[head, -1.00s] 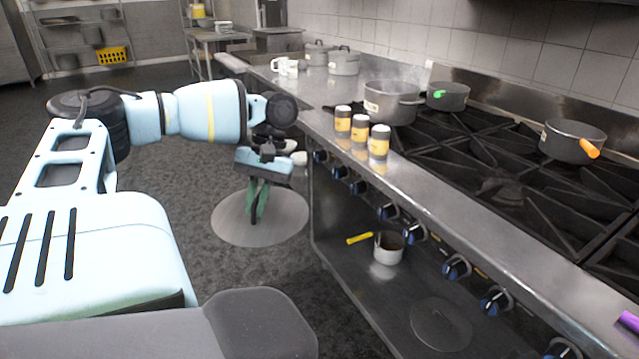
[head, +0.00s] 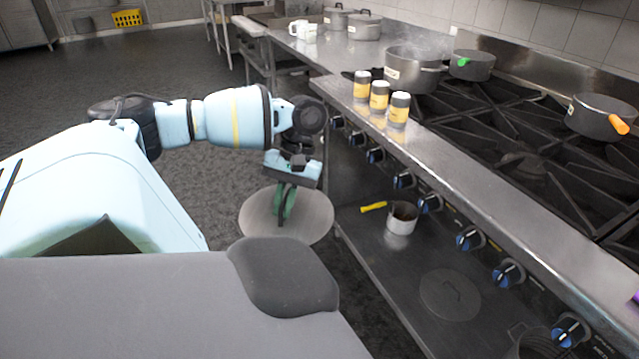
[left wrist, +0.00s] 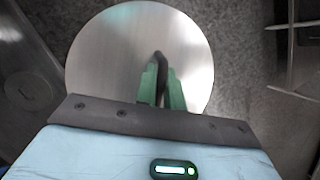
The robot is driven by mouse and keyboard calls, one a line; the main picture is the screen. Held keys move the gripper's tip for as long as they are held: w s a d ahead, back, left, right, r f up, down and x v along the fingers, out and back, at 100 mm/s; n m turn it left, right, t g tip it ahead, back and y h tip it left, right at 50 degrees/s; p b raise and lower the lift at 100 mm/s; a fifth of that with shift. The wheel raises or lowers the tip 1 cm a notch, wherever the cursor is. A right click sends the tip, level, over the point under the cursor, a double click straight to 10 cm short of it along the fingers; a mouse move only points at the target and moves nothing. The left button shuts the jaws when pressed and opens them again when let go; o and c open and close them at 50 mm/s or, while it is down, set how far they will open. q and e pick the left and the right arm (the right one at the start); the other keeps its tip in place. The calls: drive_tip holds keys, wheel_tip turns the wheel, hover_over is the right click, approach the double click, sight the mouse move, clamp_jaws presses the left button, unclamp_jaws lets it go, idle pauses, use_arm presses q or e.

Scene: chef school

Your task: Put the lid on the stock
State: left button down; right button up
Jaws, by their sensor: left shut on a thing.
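My left gripper (head: 284,203) is shut on the handle of a round flat metal lid (head: 258,220). The lid hangs level in the air in front of the stove counter, above the floor. In the left wrist view the green fingers of the gripper (left wrist: 161,88) pinch the dark handle at the middle of the lid (left wrist: 105,60). A large steaming pot (head: 405,72), which looks like the stock, stands open at the back left of the stove. The lid is apart from it, lower and to its left. My right gripper is not in view.
Three yellow-labelled shakers (head: 380,97) stand on the counter edge between lid and pot. Pans with a green handle (head: 472,65) and an orange handle (head: 598,117) sit on the stove. A small saucepan (head: 402,219) and another lid (head: 449,294) lie on the lower shelf.

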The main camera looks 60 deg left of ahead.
sight(315, 235)
use_arm(q)
drive_tip(key=shift+m+y, duration=0.3)
drive_tip(key=shift+m, duration=0.5)
drive_tip(key=w+d+f, duration=0.1)
drive_tip(key=d, duration=0.1)
drive_tip(key=w+d+f, duration=0.1)
drive_tip(key=d, duration=0.2)
drive_tip(key=w+d+f, duration=0.1)
drive_tip(key=d, duration=0.1)
drive_tip(key=shift+w+d, duration=0.25)
drive_tip(key=shift+d, duration=0.1)
drive_tip(key=w+d+r+m+y, duration=0.2)
drive_tip(key=w+d+r+m, duration=0.1)
drive_tip(key=d, duration=0.8)
drive_tip(key=w+d+r+m+y, duration=0.1)
drive_tip(key=w+d+r+m, duration=0.2)
drive_tip(key=d, duration=0.9)
drive_tip(key=w+m, duration=0.2)
drive_tip(key=w, duration=0.1)
drive_tip(key=shift+w+r+m+y, duration=0.15)
drive_tip(key=shift+w+m+y, duration=0.1)
drive_tip(key=shift+m+y, duration=0.15)
drive_tip(key=shift+a, duration=0.2)
